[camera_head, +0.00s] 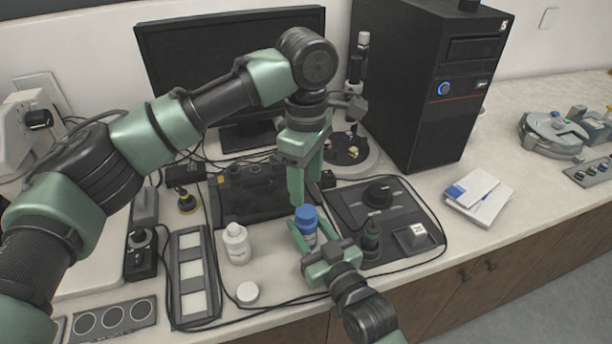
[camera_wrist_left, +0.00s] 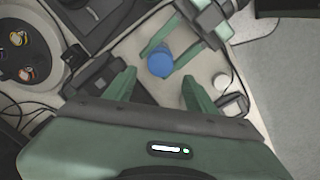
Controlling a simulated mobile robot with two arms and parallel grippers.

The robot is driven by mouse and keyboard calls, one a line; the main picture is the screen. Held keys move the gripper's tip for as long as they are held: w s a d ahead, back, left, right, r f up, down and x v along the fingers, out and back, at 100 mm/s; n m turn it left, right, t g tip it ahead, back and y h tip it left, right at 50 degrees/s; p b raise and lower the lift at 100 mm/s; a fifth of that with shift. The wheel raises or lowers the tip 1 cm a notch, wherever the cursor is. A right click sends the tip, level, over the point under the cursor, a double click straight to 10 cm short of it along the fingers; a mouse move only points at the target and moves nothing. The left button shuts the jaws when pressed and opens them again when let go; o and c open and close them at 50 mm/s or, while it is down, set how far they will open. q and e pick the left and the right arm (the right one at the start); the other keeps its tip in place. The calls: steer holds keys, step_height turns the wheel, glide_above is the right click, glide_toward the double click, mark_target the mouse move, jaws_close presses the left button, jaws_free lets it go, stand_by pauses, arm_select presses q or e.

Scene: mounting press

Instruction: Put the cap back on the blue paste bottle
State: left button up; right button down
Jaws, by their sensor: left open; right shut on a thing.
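The blue paste bottle (camera_head: 308,238) stands upright near the front of the bench, with a pale label and a blue cap (camera_head: 305,215) that appears seated on top. In the left wrist view the blue cap (camera_wrist_left: 160,63) shows from above. My right gripper (camera_head: 310,230) is shut on the bottle, its fingers on either side below the cap; it also shows in the left wrist view (camera_wrist_left: 168,52). My left gripper (camera_head: 303,192) is open and empty, pointing down just above the cap. In its wrist view the cap lies ahead between its fingers (camera_wrist_left: 158,85).
A white bottle (camera_head: 237,244) and a white round lid (camera_head: 247,293) stand left of the blue bottle. A dark control panel (camera_head: 385,215), a green dropper bottle (camera_head: 371,238) and the computer tower (camera_head: 430,85) are to the right. Cables run along the bench.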

mark_target(306, 211)
arm_select(q)
step_height(306, 211, down, 7)
steer(key=shift+f, duration=0.15)
stand_by(0.4)
